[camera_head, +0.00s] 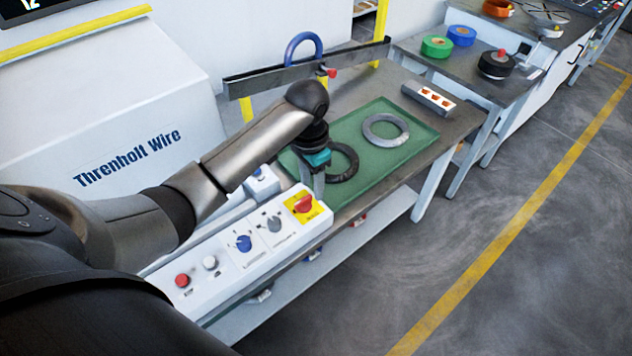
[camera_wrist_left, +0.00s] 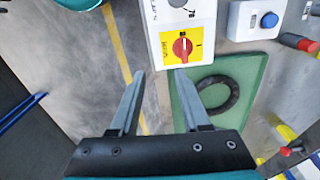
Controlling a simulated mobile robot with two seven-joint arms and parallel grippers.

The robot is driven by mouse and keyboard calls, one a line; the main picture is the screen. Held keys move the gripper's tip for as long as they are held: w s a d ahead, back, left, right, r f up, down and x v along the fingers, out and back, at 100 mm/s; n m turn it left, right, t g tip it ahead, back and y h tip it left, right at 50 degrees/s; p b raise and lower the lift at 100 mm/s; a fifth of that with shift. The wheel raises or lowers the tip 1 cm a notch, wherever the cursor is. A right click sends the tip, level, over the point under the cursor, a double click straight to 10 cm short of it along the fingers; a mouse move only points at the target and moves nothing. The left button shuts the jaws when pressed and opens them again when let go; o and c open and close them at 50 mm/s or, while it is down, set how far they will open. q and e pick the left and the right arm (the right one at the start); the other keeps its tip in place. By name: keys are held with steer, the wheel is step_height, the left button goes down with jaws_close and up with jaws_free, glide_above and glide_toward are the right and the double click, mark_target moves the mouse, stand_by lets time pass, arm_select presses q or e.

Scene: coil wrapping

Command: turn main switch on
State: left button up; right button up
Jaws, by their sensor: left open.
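The main switch is a red rotary knob (camera_head: 303,204) on a yellow plate at the right end of the white control panel (camera_head: 226,262). In the left wrist view the knob (camera_wrist_left: 182,48) is just beyond the fingertips, slightly to the right. Its pointer seems to face the top mark; a second mark is on the plate's right. My left gripper (camera_head: 318,188) points down beside the plate, over the table edge near the green mat. Its two fingers (camera_wrist_left: 159,74) are apart with nothing between them. No contact with the knob is visible. My right gripper is not in view.
A green mat (camera_head: 412,148) holds a grey ring (camera_head: 386,130) and a dark ring (camera_head: 345,163), partly behind my gripper. The panel also has a red button (camera_head: 182,280), a white button and blue and grey knobs. A small box with a blue button (camera_wrist_left: 268,20) stands close by.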

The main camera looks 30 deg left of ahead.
mark_target(303, 199)
arm_select(q)
steer(key=w+a+r, duration=0.3)
steer(key=a+r, duration=0.1)
steer(key=f+b, duration=0.1)
steer(key=f, duration=0.6)
steer(key=f+b, duration=0.2)
steer(key=f, duration=0.6)
steer(key=shift+s+a, duration=0.1)
steer(key=shift+s, duration=0.1)
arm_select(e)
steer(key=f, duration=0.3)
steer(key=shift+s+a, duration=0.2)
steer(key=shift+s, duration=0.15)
arm_select(q)
steer(key=shift+c, duration=0.3)
jaws_close()
steer(key=shift+n, duration=0.3)
